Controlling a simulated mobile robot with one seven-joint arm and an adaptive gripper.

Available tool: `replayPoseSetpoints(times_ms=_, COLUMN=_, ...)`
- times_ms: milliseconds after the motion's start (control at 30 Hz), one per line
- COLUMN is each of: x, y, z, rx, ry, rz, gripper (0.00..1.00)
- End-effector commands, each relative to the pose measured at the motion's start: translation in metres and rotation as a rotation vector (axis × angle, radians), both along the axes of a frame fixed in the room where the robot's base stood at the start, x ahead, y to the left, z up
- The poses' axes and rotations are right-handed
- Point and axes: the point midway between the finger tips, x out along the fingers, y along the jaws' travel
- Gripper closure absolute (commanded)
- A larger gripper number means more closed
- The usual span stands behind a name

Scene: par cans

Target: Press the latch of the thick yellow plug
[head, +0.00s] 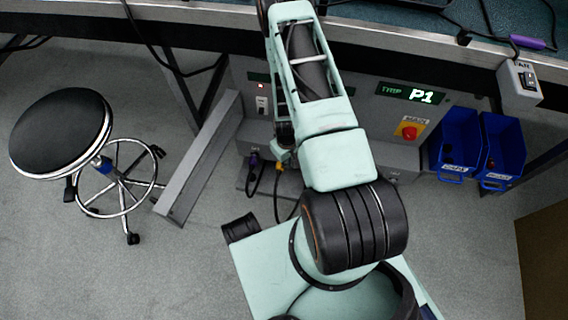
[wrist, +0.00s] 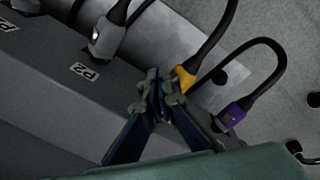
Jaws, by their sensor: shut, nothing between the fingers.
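The thick yellow plug (wrist: 184,78) shows in the wrist view just right of my fingertips, with a thick black cable rising from it. Its latch cannot be made out, and my fingers hide part of the plug. My gripper (wrist: 156,82) is shut and empty, its tips close beside the plug; I cannot tell whether they touch it. In the head view the yellow plug (head: 280,167) is a small spot low on the grey cabinet front, beside my arm. My gripper is hidden there behind the arm.
A purple plug (wrist: 230,115) with a looping black cable lies right of the yellow one. A grey plug (wrist: 106,38) stands left near a P2 label (wrist: 84,72). The head view shows a stool (head: 62,132), blue bins (head: 458,145) and a red knob (head: 409,132).

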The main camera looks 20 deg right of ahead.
Motion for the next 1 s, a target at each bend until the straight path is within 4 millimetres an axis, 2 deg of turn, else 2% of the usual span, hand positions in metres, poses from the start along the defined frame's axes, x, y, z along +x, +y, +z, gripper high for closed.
replayPoseSetpoints(times_ms=433, x=0.001, y=0.001, z=-0.001, rx=0.0, ry=-0.001, rz=0.0, gripper=1.0)
replayPoseSetpoints(times_ms=767, x=-0.004, y=-0.007, z=0.011, rx=0.001, ry=-0.002, rz=0.0, gripper=1.0)
replayPoseSetpoints(times_ms=1000, x=-0.005, y=-0.008, z=0.01, rx=0.0, ry=-0.001, rz=0.0, gripper=1.0)
